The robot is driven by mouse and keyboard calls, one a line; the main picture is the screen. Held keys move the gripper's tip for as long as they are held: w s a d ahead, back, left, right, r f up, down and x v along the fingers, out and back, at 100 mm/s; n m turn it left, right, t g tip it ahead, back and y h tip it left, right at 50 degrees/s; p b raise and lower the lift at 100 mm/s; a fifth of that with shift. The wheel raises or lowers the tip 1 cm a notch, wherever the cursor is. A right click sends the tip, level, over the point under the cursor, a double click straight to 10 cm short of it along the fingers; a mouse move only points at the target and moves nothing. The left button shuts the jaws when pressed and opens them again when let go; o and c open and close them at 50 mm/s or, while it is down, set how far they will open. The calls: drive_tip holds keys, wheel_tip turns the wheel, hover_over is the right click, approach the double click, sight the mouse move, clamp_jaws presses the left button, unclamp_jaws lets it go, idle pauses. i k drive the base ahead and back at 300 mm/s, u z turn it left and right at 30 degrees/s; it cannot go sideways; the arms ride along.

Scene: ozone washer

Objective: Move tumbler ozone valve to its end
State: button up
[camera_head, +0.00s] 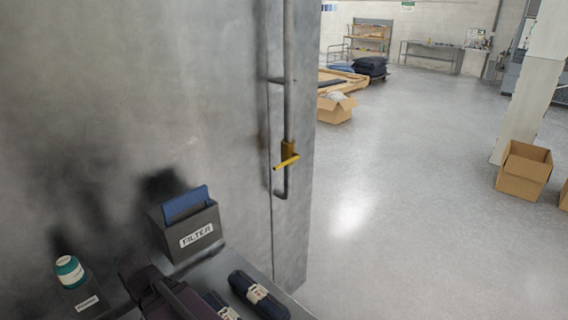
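The ozone valve is a small brass body (289,148) on a thin vertical grey pipe (289,70) along the right edge of the large grey metal washer panel (190,90). Its yellow lever (287,162) lies crosswise to the pipe, its left end slightly lower than its right. Below the valve, the pipe bends back into the panel. The lever is uncovered and nothing touches it. My gripper does not show in this view.
Below left are a grey bin labelled FILTER (188,238) with a blue sheet, a green-capped spool (69,271), and dark rolled bundles (258,294) on a grey shelf. Cardboard boxes (523,171) stand by a pillar (530,100). The floor (410,200) right of the panel is clear.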

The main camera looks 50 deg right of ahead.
sight(296, 155)
drive_tip(key=z, duration=1.45)
drive_tip(key=k, duration=0.95)
drive_tip(key=i, duration=0.75)
